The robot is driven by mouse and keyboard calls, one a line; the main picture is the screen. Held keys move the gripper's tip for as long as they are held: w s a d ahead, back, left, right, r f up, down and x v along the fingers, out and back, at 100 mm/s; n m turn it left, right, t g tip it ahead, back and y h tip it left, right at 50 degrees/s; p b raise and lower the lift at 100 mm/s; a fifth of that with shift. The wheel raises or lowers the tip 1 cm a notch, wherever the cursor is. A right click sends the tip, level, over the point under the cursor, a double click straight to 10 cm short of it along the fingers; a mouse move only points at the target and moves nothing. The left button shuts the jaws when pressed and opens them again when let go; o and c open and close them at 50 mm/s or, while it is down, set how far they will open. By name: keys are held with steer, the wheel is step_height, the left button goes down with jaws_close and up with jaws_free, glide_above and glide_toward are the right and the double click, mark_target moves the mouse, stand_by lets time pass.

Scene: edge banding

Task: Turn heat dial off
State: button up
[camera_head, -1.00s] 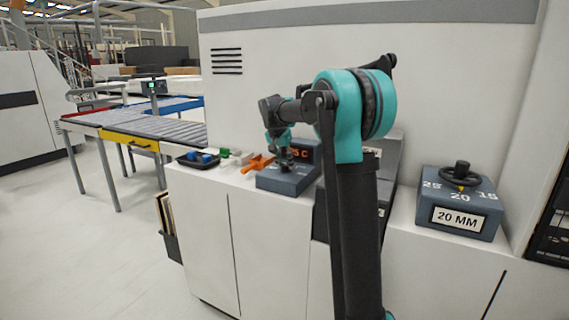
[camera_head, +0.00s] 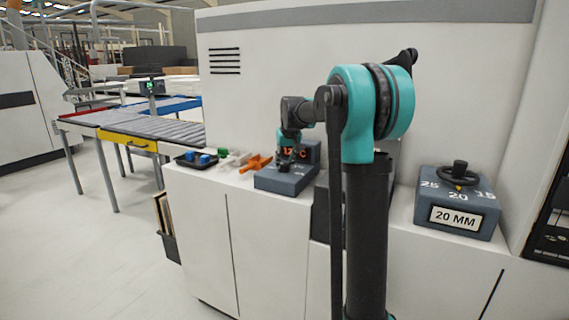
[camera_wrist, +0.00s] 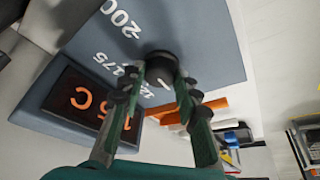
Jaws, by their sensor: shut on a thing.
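The heat dial (camera_wrist: 162,65) is a dark round knob with a pale mark on it. It sits on a blue-grey control box (camera_head: 283,182) with white numbers, among them 200 and 175. An orange digital display (camera_wrist: 82,98) on the box ends in C; its other digits are partly covered or hard to read. My gripper (camera_wrist: 164,82) is shut on the dial, with one green finger on each side of it. In the head view my gripper (camera_head: 287,165) reaches down onto the box and hides the dial.
An orange tool (camera_head: 255,163), a white piece (camera_head: 233,158) and a black tray (camera_head: 190,163) with blue items lie left of the box on the white counter. A box labelled 20 MM (camera_head: 457,214) with a black handwheel stands at right. A roller conveyor (camera_head: 150,125) is behind at left.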

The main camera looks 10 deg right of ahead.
steer(key=shift+n, duration=0.3)
steer(key=o, duration=1.2)
steer(key=shift+c, duration=0.2)
steer(key=v, duration=1.2)
steer(key=shift+d, duration=0.15)
